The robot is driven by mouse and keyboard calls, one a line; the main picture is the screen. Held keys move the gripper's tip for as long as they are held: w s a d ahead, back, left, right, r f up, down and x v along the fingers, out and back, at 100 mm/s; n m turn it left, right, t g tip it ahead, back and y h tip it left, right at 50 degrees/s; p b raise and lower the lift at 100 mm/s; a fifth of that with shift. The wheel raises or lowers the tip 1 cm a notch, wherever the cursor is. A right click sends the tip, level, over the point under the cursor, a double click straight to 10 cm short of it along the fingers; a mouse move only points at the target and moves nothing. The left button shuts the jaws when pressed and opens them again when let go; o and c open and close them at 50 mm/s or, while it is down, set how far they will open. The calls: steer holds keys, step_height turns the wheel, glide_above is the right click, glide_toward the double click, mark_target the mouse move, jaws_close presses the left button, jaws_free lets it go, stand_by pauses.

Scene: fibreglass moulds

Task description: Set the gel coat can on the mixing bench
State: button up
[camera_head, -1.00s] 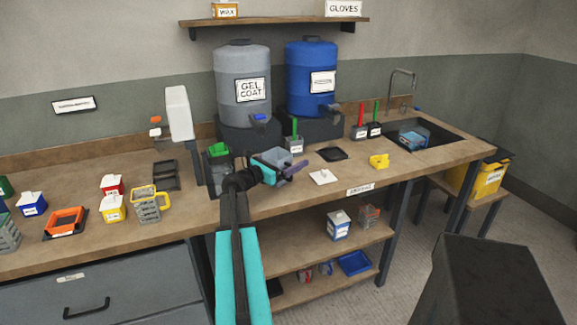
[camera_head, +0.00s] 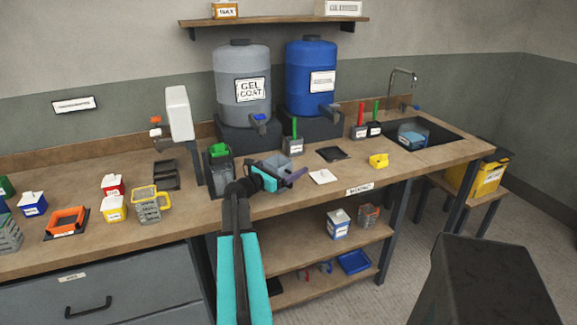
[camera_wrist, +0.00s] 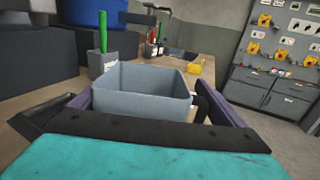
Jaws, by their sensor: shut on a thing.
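My gripper (camera_head: 279,177) is shut on a grey, open-topped can, the gel coat can (camera_head: 277,161), over the bench's front half. In the wrist view the can (camera_wrist: 142,92) sits upright between the two purple fingers, its rim level and its inside looking empty. No label shows on its visible sides. The mixing bench (camera_head: 232,203) is a brown wooden top. The can is at or just above this top; I cannot tell whether it touches. The grey GEL COAT drum (camera_head: 243,110) stands behind, its tap above and behind the can.
A blue drum (camera_head: 311,65) stands beside the grey one. A grey holder with a green stick (camera_head: 293,145) is just behind the can. A white card (camera_head: 323,176), dark pad (camera_head: 332,154) and yellow piece (camera_head: 378,160) lie to the right. A dispenser (camera_head: 179,113) stands left.

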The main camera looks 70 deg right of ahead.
mark_target(276, 172)
steer(key=shift+f, duration=0.15)
steer(key=o, duration=1.3)
steer(key=shift+c, duration=0.2)
steer(key=shift+a, duration=0.15)
steer(key=b+v, duration=0.1)
steer(key=v, duration=0.5)
steer(key=shift+w+a+b, duration=0.35)
steer(key=shift+a, duration=0.2)
